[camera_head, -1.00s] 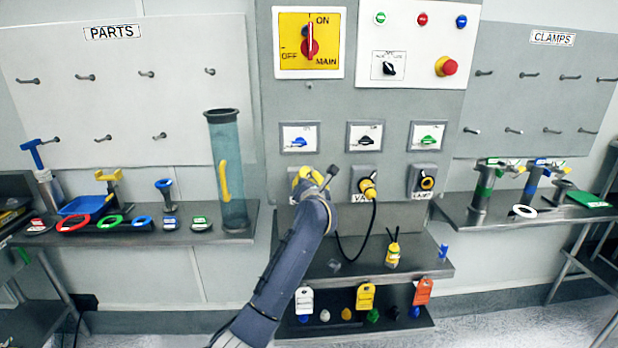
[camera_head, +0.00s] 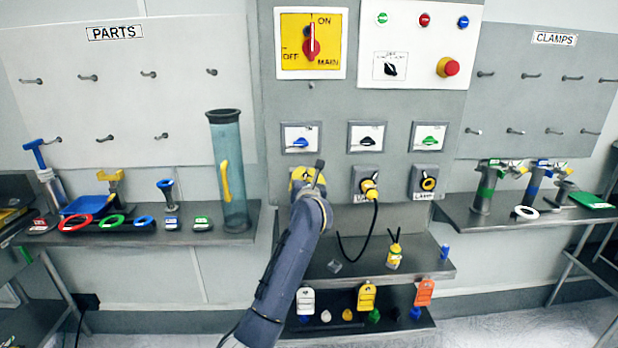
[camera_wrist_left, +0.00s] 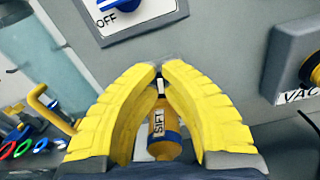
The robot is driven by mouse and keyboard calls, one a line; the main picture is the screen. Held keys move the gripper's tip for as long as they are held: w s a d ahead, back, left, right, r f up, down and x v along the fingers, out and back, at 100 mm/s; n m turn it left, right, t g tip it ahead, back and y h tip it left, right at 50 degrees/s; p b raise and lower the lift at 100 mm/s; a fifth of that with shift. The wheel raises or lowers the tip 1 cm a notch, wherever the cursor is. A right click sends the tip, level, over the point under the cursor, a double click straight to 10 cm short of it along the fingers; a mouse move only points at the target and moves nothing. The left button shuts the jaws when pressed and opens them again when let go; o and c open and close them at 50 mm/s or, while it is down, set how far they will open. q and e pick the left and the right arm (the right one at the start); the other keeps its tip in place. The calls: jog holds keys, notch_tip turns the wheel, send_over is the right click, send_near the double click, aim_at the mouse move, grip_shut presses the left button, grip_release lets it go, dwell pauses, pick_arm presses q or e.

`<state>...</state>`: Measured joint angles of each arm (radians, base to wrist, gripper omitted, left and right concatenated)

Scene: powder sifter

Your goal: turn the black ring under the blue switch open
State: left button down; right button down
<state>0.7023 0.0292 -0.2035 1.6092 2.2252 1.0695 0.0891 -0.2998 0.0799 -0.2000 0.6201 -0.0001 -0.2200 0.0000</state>
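The blue switch (camera_head: 299,143) is on the left plate of the panel's switch row. It also shows at the top of the left wrist view (camera_wrist_left: 123,8). My left gripper (camera_head: 303,178) is directly below it, at the left socket. In the left wrist view its yellow fingers (camera_wrist_left: 160,66) bow around a yellow plug (camera_wrist_left: 160,132) with blue bands and a SIFT label. Their tips nearly meet, with a narrow dark gap between. The fingers cover the black ring, so I cannot tell whether they touch it. My right gripper is not in view.
A yellow plug (camera_head: 369,190) with a black cable is in the VAC socket to the right. Another yellow plug (camera_head: 394,257) stands on the shelf below. A tall clear blue cylinder (camera_head: 230,165) with a yellow handle stands left of the panel.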

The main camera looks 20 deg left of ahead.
pick_arm(q)
jog(key=n, duration=0.1)
jog(key=a+n, duration=0.1)
jog(key=n, duration=0.1)
jog(key=a+n, duration=0.1)
jog(key=n, duration=0.1)
jog(key=shift+s+a+r, duration=0.1)
jog(key=shift+s, duration=0.3)
jog(key=shift+s+a+f+n, duration=0.15)
jog(key=shift+a+n, duration=0.15)
jog(key=shift+n, duration=0.55)
jog(key=shift+s+a+f+n, duration=0.1)
jog(key=shift+a+n, duration=0.15)
jog(key=shift+n, duration=0.6)
jog(key=c, duration=1.5)
grip_release()
jog(key=shift+a, duration=0.1)
jog(key=shift+f, duration=0.1)
jog(key=v, duration=1.2)
